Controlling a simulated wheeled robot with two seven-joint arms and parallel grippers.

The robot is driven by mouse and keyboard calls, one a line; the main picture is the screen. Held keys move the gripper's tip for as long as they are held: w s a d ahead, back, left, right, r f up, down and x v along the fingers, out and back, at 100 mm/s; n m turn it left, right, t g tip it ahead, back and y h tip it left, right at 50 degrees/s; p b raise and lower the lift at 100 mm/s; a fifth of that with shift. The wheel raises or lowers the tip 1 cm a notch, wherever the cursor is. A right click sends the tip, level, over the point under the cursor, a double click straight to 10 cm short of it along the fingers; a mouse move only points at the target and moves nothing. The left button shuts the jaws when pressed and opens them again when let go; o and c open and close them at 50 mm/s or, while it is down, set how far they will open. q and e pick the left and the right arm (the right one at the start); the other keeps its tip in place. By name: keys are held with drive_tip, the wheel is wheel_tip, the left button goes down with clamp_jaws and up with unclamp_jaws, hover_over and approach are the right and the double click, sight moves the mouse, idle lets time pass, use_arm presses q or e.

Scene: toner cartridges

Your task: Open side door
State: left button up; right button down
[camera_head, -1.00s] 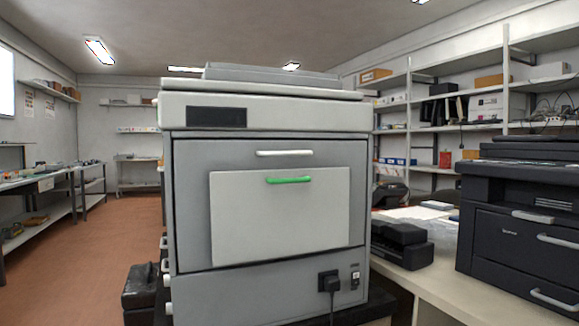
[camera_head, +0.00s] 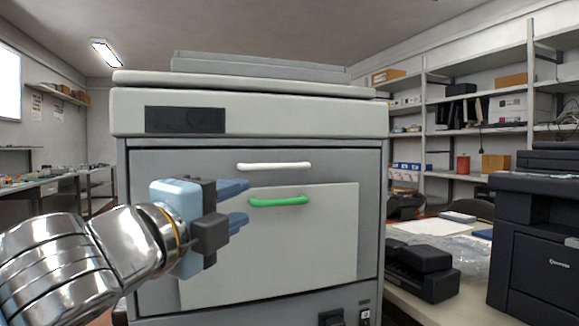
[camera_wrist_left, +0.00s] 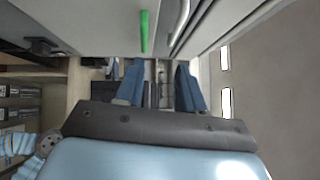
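The large grey printer (camera_head: 250,112) stands straight ahead. Its side face carries a light grey door panel (camera_head: 290,250) with a green handle (camera_head: 277,201), shut as far as I can see. A white handle (camera_head: 273,166) sits on the darker panel above it. My left gripper (camera_head: 241,204) is in front of the door, just left of the green handle, with its two blue fingers apart and nothing between them. In the left wrist view the green handle (camera_wrist_left: 144,32) lies ahead of the open fingers (camera_wrist_left: 160,86), apart from them. My right gripper is not in view.
A table on the right holds a black device (camera_head: 420,266) and a black printer (camera_head: 540,240). Shelves (camera_head: 475,130) line the right wall. A power plug (camera_head: 331,318) shows at the printer's lower right.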

sight(279, 168)
use_arm(q)
drive_tip(key=p+x, duration=0.1)
drive_tip(key=x, duration=0.3)
drive_tip(key=r+x, duration=0.1)
drive_tip(key=x, duration=0.3)
drive_tip(key=r+p+x, duration=0.1)
drive_tip(key=x, duration=0.4)
drive_tip(key=shift+a+r+p, duration=0.25)
drive_tip(key=shift+a+p, duration=0.05)
drive_tip(key=shift+p, duration=0.05)
clamp_jaws()
